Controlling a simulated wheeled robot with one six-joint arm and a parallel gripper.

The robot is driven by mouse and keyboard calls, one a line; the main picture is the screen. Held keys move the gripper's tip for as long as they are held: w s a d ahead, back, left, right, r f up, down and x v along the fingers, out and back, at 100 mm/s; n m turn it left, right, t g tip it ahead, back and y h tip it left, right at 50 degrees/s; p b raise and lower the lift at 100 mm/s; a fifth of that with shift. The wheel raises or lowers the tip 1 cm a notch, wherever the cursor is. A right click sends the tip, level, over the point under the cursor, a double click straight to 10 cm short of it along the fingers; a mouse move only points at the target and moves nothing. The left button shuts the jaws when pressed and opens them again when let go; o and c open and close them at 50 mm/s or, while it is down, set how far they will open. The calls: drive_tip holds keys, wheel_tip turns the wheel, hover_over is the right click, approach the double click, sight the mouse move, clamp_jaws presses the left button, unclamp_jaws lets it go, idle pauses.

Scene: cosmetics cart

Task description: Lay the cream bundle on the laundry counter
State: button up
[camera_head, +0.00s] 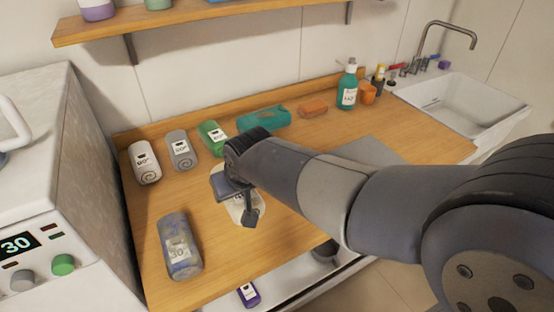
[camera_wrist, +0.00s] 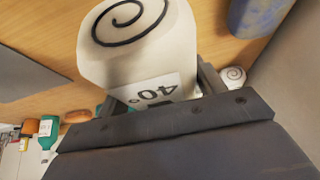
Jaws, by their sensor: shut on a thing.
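The cream bundle (camera_wrist: 135,62) is a roll with a dark spiral on its end and a label reading 40°. My gripper (camera_head: 237,197) is shut on it over the wooden laundry counter (camera_head: 215,270). The bundle fills the upper middle of the wrist view, between the fingers. In the head view the cream bundle (camera_head: 236,211) is partly hidden by my gripper. I cannot tell whether its underside touches the counter.
A mottled blue roll (camera_head: 179,248) lies at the front left. Bare wood surrounds the bundle.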

sight(235, 205)
wheel_tip(235, 205, down, 9)
drive_tip(key=shift+f, duration=0.1)
idle(0.3)
drive_tip(key=shift+f, duration=0.15)
drive_tip(key=o, duration=1.1)
drive_tip(key=shift+s+d+r, duration=0.1)
drive_tip(key=shift+s+r, duration=0.1)
drive_tip(key=shift+r, duration=0.45)
drive_tip(key=v, duration=1.1)
drive_tip(key=shift+s, duration=0.1)
